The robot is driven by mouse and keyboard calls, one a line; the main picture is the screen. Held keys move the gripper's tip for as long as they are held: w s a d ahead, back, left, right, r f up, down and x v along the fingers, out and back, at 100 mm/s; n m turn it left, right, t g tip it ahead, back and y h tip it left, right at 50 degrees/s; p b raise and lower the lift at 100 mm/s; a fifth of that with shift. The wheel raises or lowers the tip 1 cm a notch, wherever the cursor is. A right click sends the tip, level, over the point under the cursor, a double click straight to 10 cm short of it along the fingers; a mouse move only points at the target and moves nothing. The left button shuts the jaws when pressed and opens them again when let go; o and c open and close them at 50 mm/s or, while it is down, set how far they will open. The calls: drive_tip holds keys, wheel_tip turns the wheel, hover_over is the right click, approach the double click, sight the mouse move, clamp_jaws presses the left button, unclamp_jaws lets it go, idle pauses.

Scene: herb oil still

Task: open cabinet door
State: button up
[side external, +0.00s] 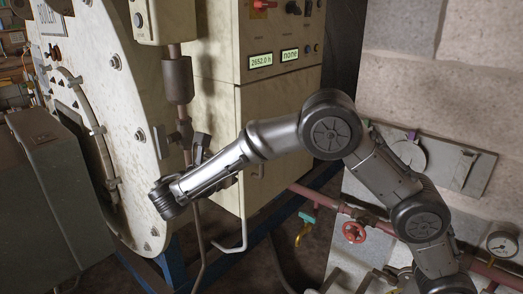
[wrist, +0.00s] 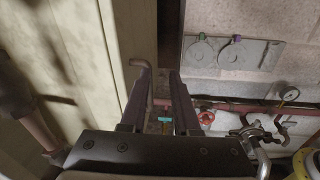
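The cream cabinet (side external: 281,110) stands at the centre of the side view, with a lower front below a panel of displays. A bent metal rod handle (side external: 243,230) runs down its front in the side view, its upper part hidden by my arm. In the wrist view the handle's hooked top end (wrist: 139,64) stands out from the cream cabinet face (wrist: 78,50). My gripper (wrist: 160,82) is open, its two dark fingers apart, with the handle's top by the left fingertip. The rest of the handle is hidden by the fingers, and I cannot tell whether they touch it.
The large round boiler plate (side external: 115,130) and a dark grey box (side external: 55,195) stand at the left. Red pipework with a red valve wheel (side external: 354,232) and a gauge (side external: 501,244) runs along the stone wall at the right.

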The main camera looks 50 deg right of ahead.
drive_tip(key=a+f+n+t, duration=0.1)
drive_tip(key=a+f+n, duration=0.1)
drive_tip(key=a+f, duration=0.25)
drive_tip(key=w+d, duration=0.1)
drive_tip(key=d, duration=0.3)
drive_tip(key=w+d, duration=0.1)
drive_tip(key=d, duration=0.4)
drive_tip(key=w+d, duration=0.1)
drive_tip(key=d, duration=0.4)
drive_tip(key=shift+w, duration=0.2)
clamp_jaws()
idle(0.7)
